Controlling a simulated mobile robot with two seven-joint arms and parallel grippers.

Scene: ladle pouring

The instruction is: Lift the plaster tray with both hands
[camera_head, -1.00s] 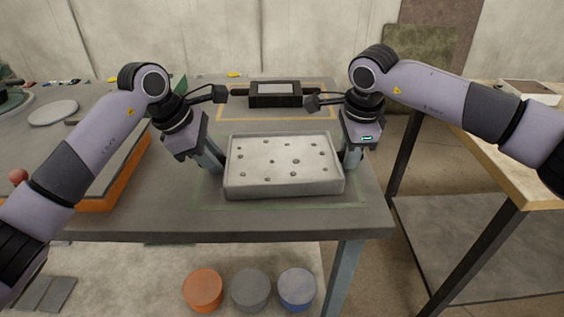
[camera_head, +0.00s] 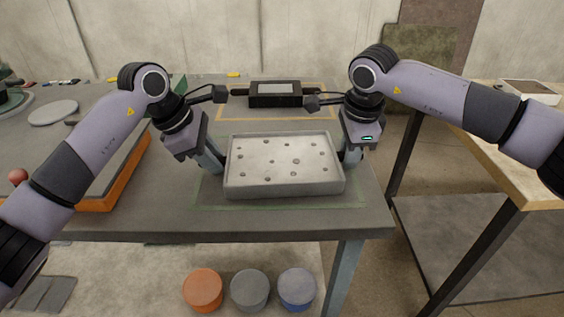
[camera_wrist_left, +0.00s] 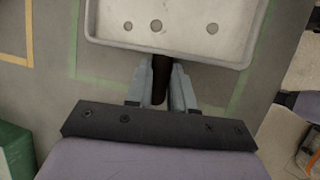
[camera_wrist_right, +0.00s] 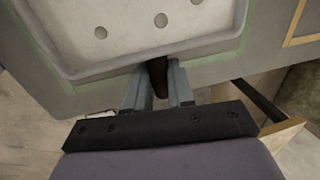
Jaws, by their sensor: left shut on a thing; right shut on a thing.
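The plaster tray (camera_head: 283,190) is a pale grey, shallow rectangular tray with several small round holes or knobs on its inner floor. It sits level over the green-taped area of the table in the head view. A dark handle (camera_wrist_left: 160,80) sticks out of its left end, and another dark handle (camera_wrist_right: 157,76) out of its right end. My left gripper (camera_head: 221,166) is shut on the left handle; its fingers (camera_wrist_left: 161,88) flank it in the left wrist view. My right gripper (camera_head: 345,160) is shut on the right handle, as the right wrist view shows (camera_wrist_right: 157,85).
A black box-like device (camera_head: 275,95) stands behind the tray inside yellow tape. An orange-sided tray (camera_head: 128,172) lies left of my left gripper. Orange (camera_head: 203,289), grey (camera_head: 250,290) and blue (camera_head: 297,288) tubs stand below the table. A wooden-topped table (camera_head: 530,172) is at the right.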

